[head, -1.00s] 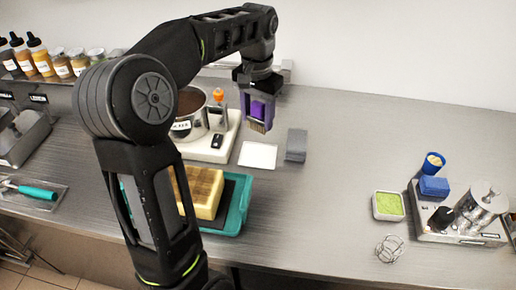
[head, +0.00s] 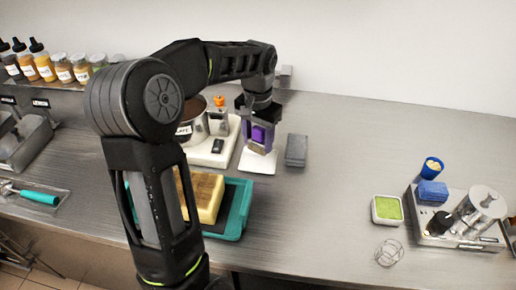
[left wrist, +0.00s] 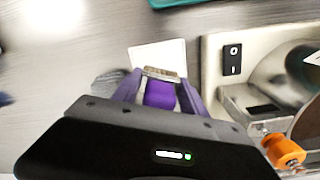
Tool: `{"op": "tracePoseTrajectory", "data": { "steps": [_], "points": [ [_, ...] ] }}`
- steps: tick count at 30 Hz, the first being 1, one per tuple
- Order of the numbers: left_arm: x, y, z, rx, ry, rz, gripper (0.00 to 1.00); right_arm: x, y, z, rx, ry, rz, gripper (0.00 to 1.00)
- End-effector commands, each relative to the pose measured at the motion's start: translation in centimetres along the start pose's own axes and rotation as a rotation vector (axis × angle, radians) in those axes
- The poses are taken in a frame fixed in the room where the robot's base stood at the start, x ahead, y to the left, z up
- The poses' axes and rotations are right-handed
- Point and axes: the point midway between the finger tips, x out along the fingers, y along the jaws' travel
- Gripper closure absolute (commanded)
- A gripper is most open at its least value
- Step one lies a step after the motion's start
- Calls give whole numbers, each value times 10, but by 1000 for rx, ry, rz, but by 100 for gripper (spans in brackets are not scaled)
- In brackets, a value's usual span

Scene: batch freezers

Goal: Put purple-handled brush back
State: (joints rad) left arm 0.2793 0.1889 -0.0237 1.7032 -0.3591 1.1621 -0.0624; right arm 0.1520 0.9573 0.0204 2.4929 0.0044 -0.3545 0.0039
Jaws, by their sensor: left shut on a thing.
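The purple-handled brush (head: 258,134) is held in my left gripper (head: 259,142), which is shut on its handle. The brush hangs bristles down over the white mat (head: 268,162). I cannot tell whether the bristles touch it. In the left wrist view the purple handle (left wrist: 159,95) sits between the fingers, with the white mat (left wrist: 150,52) just beyond the brush's pale end. My right gripper does not show.
A white machine base with a pot (head: 197,122) and an orange-knobbed part (head: 219,102) stands close left of the gripper. A grey block (head: 296,150) lies just right of the mat. A teal tray (head: 240,210) with a yellow block is in front. The counter's middle right is clear.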

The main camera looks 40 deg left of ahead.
Motion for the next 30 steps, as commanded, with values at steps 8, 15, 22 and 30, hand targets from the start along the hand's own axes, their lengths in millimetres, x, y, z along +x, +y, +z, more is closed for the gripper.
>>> {"op": "tracePoseTrajectory", "data": {
  "steps": [8, 15, 22, 30],
  "points": [
    [31, 0, 1, 0, -5, 0, 88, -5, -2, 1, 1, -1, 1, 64],
    [37, 0, 1, 0, 0, 0, 88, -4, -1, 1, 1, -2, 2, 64],
    [41, 0, 1, 0, -1, 0, 49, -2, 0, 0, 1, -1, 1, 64],
    [40, 0, 1, 0, -1, 0, 28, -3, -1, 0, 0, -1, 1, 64]
  ]
}}
